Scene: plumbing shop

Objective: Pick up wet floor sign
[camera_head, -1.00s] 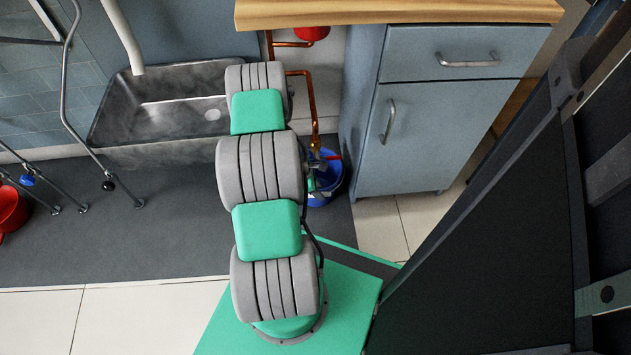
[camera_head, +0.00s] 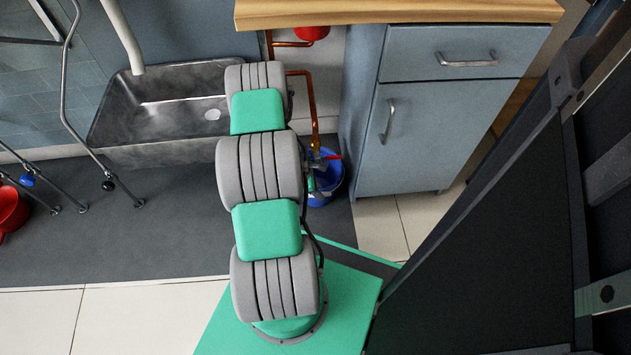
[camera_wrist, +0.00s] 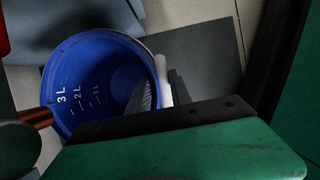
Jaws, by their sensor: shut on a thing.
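No wet floor sign is recognisable in either view. In the wrist view my gripper (camera_wrist: 164,88) is at the right edge of a blue bucket (camera_wrist: 85,60) with white litre marks inside. One dark finger is inside the bucket and the other outside. The gripper is shut on the bucket's rim, beside a white strip that may be its handle. In the head view the bucket (camera_head: 334,180) stands low beside the cabinet, partly hidden by my arm. My gripper is mostly hidden there too.
A metal sink (camera_head: 165,100) is at the left, with copper pipes (camera_head: 312,105) beside it. A blue-grey cabinet (camera_head: 430,135) stands right of the bucket under a wooden worktop (camera_head: 400,12). A red bucket (camera_head: 10,208) is at the far left. Dark floor (camera_head: 150,240) lies open in front.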

